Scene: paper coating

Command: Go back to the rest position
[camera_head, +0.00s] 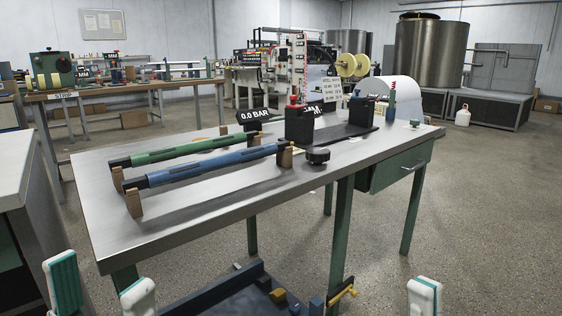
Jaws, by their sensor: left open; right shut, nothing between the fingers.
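My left gripper (99,273) shows at the bottom left, its two white and teal fingers spread apart with nothing between them. My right gripper (424,287) shows at the bottom right, only the tips of its fingers in view, shut and empty. Both are low in the picture, in front of the metal-topped workbench (215,213), and hold nothing. The rest of both arms is out of view.
On the workbench, a green roller (190,149) and a blue roller (215,165) lie on wooden supports. A black device (299,127) stands behind them. A dark blue low platform (225,292) lies below. A pale counter (14,165) is at the left.

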